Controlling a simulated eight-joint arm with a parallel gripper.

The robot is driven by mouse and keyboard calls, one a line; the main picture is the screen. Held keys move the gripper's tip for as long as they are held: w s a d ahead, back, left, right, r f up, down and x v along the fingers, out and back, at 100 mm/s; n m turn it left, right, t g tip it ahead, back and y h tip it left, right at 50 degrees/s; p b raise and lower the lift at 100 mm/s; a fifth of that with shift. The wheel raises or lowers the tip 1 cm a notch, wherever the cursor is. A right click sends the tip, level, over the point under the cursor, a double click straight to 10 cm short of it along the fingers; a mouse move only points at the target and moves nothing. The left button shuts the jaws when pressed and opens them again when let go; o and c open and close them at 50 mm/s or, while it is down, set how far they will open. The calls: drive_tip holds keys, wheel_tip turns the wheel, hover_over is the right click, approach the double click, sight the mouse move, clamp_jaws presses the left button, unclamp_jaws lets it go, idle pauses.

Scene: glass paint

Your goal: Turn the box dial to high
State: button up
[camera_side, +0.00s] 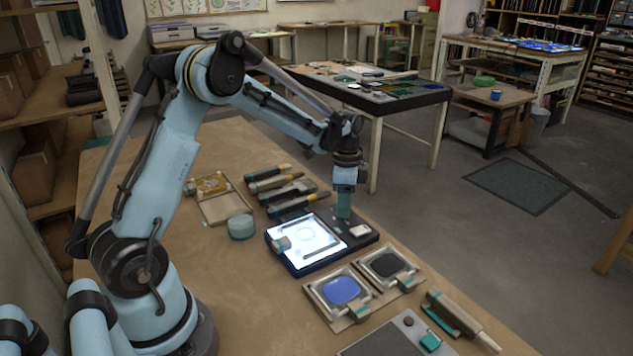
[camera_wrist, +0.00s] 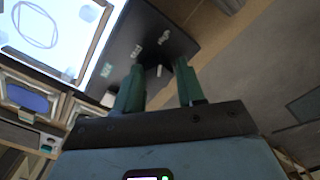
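The light box (camera_side: 305,238) lies on the workbench with its white panel lit and a dark control strip (camera_wrist: 150,42) along one side. In the wrist view, several small pale labels sit on this strip. A small pale mark (camera_wrist: 158,71) shows between my fingers, perhaps the pointer of the dial; the dial's body blends into the dark strip, so its setting is unclear. My gripper (camera_side: 343,213) points down over the strip, and in the wrist view (camera_wrist: 158,67) its two teal fingers stand apart. I cannot tell whether they touch the dial.
A pale square piece (camera_side: 359,231) lies on the strip beside my gripper. Two framed trays, one with blue (camera_side: 340,290) and one with black (camera_side: 387,265), sit in front. Handled tools (camera_side: 285,187) and a round teal-edged container (camera_side: 241,226) lie behind and left.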

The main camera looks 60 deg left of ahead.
drive_tip(key=o, duration=0.3)
wheel_tip(320, 180, up, 12)
idle(0.7)
drive_tip(key=s+d+n+t, duration=0.7)
drive_tip(key=s+d, duration=0.6)
drive_tip(key=s, duration=0.2)
drive_tip(key=shift+f+n, duration=0.4)
drive_tip(key=shift+n, duration=0.4)
